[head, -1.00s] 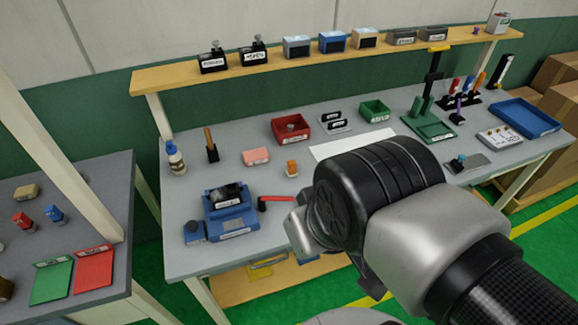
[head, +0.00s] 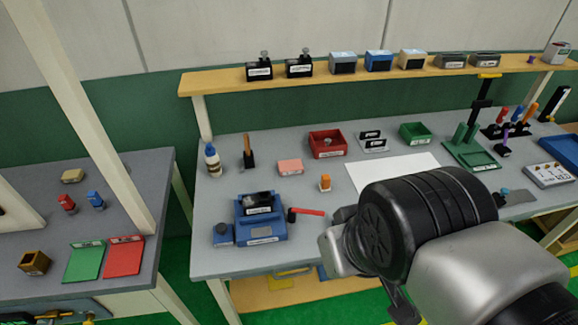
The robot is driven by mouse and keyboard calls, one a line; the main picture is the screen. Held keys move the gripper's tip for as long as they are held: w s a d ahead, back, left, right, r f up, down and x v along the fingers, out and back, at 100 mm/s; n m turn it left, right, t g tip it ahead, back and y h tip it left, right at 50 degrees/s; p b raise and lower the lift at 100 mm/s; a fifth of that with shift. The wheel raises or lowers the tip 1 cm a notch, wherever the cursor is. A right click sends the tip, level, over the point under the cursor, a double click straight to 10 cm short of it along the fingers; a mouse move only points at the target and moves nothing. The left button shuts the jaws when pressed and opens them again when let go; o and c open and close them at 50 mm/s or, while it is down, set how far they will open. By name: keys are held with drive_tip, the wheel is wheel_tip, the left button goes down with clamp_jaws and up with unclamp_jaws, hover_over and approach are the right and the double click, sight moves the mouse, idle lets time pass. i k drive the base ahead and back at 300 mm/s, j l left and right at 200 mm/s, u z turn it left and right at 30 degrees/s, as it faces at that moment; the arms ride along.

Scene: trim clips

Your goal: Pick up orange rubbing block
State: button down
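A small orange block (head: 325,182) with a pale lower part stands on the grey workbench (head: 215,185), left of the white sheet. It looks like the rubbing block, and nothing touches it. My arm fills the lower right of the head view, in front of the bench and to the right of the block. A dark piece under the wrist may be part of my gripper (head: 402,303). The fingertips are hidden or too unclear to judge, and I see nothing held.
A pink block (head: 290,167) lies behind and left of the orange one. A red bin (head: 327,153) stands behind it. A shelf (head: 225,86) runs along the back. A side table (head: 120,200) stands left.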

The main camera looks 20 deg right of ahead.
sight(326, 179)
drive_tip(key=i+j+z, duration=0.1)
drive_tip(key=j, duration=0.25)
drive_tip(key=i+j, duration=0.25)
drive_tip(key=i+j+z, duration=0.15)
drive_tip(key=j, duration=0.6)
drive_tip(key=l, duration=0.2)
drive_tip(key=i+z, duration=0.05)
